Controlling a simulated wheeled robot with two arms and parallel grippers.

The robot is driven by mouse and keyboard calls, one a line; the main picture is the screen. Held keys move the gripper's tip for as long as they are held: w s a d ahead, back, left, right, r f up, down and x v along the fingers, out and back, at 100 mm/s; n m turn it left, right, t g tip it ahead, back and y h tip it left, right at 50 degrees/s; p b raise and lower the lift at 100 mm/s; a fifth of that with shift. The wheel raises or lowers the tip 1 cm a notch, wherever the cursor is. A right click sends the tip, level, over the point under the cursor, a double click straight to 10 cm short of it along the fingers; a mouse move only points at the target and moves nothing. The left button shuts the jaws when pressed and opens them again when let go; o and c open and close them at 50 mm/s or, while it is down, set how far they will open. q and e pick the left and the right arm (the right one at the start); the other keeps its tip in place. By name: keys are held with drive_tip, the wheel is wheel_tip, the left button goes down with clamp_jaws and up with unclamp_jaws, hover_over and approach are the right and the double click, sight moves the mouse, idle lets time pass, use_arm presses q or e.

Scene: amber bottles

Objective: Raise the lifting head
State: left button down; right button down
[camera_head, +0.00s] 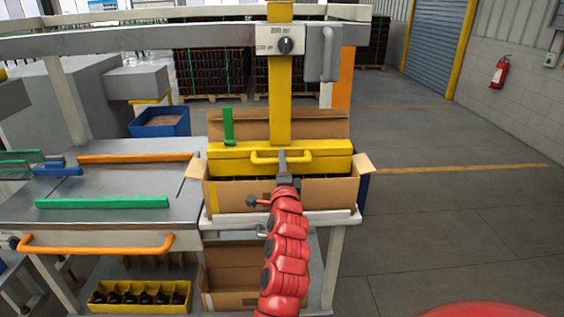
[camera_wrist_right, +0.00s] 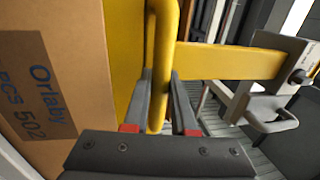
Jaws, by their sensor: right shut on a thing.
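The yellow lifting head (camera_head: 230,162) sits low in an open cardboard box (camera_head: 325,194), below a yellow vertical post (camera_head: 280,105). Dark bottle tops show in part under its front edge. My right gripper (camera_head: 282,160) is shut on the yellow handle (camera_head: 262,158) at the front of the head. In the right wrist view the gripper (camera_wrist_right: 158,105) has its two fingers on either side of the yellow handle bar (camera_wrist_right: 163,50). The printed side of the box (camera_wrist_right: 45,80) is close by on the left there. My left gripper is not in view.
A grey work table (camera_head: 120,215) with green and orange rails is at left. A control box with a knob (camera_head: 285,46) is on the post above. A yellow crate (camera_head: 140,297) and another carton (camera_head: 230,280) are below. Open floor (camera_head: 450,220) lies to the right.

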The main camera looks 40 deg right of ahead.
idle(0.7)
drive_tip(key=p, duration=0.8)
approach(282, 98)
drive_tip(key=w+d+r, duration=0.2)
drive_tip(key=w+r, duration=0.1)
drive_tip(key=w, duration=0.1)
drive_tip(key=shift+s+a+r, duration=0.15)
drive_tip(key=shift+s+r, duration=0.15)
drive_tip(key=shift+r, duration=0.3)
drive_tip(key=c, duration=0.9)
unclamp_jaws()
drive_tip(key=shift+o, duration=0.9)
drive_tip(key=shift+f, duration=0.2)
